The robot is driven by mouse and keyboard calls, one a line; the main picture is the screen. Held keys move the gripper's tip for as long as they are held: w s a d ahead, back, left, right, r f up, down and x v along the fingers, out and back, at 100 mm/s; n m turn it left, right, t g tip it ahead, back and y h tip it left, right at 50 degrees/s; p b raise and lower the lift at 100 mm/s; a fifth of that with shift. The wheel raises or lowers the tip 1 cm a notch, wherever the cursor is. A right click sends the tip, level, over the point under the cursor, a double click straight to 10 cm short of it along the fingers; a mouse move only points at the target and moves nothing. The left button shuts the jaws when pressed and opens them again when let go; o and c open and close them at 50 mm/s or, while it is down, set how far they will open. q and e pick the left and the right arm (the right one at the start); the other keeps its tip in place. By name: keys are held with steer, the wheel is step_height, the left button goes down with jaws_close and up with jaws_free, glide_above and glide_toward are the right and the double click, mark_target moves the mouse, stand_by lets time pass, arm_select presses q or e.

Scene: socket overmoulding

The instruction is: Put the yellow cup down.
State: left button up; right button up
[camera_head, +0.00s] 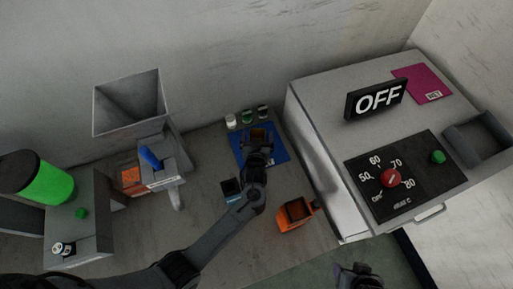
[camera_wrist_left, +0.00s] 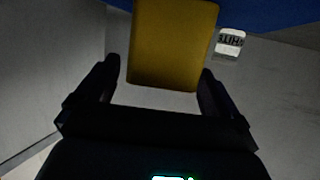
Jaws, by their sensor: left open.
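The yellow cup (camera_wrist_left: 172,45) is between the fingers of my left gripper (camera_wrist_left: 160,72) in the left wrist view. The fingers are open, with a small gap at the cup's left side. In the head view, the cup (camera_head: 258,133) shows small and dark yellow over the blue mat (camera_head: 276,155), just beyond my left gripper (camera_head: 258,146). I cannot tell whether its base touches the mat. A dark part at the bottom edge looks like my right gripper (camera_head: 358,274); its jaws are unclear.
Small white, green and dark containers (camera_head: 247,117) stand behind the mat. A dark open box (camera_head: 231,190) and an orange box (camera_head: 296,214) stand nearer. A grey hopper machine (camera_head: 130,105) is left. A large grey cabinet with an OFF sign (camera_head: 376,98) is right.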

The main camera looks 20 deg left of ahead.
arm_select(q)
steer(key=p+v, duration=0.1)
steer(key=v, duration=0.9)
steer(key=shift+s+d, duration=0.15)
steer(key=shift+s, duration=0.15)
steer(key=shift+s+d+r, duration=0.1)
steer(key=shift+s+r, duration=0.1)
steer(key=shift+s, duration=0.1)
